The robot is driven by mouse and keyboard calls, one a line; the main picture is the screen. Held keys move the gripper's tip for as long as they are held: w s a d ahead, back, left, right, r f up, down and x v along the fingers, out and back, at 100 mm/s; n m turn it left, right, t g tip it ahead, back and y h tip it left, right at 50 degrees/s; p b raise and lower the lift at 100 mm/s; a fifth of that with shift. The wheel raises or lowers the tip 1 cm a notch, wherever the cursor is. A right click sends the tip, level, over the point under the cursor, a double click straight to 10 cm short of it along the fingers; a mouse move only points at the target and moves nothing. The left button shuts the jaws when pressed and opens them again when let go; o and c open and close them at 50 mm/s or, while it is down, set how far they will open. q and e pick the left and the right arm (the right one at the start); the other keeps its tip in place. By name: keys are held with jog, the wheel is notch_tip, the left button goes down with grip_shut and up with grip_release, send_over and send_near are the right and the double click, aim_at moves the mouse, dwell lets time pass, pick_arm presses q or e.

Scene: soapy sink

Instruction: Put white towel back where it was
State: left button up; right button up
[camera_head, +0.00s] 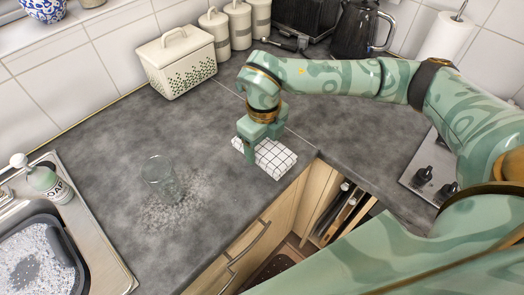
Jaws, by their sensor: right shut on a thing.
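The white towel (275,158), with a dark grid pattern, is folded and lies flat on the grey counter near its front edge. My right gripper (249,152) points down at the towel's left part. Its jaws are shut on the towel, and they hide part of it. My left gripper is not in view.
A glass (160,176) stands on a wet, foamy patch of the counter (110,137). The sink (105,262) with a dark tub and a soap bottle (45,180) is at the left. A cream bread box (177,62) and canisters stand behind. An open drawer (345,212) is below the counter.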

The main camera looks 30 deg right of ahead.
aim_at(263, 151)
jog(key=shift+w+d+f, duration=0.15)
jog(key=shift+w+f, duration=0.25)
jog(key=shift+f, duration=0.15)
jog(key=shift+w+d+f, duration=0.15)
jog(key=shift+w+f, duration=0.25)
jog(key=shift+f, duration=0.15)
jog(key=shift+w+f+b, duration=0.1)
jog(key=shift+f+b, duration=0.3)
jog(key=shift+f, duration=1.2)
jog(key=shift+f, duration=0.15)
jog(key=o, duration=0.9)
notch_tip(263, 151, up, 12)
jog(key=shift+r+p, duration=0.2)
jog(key=shift+p, duration=0.7)
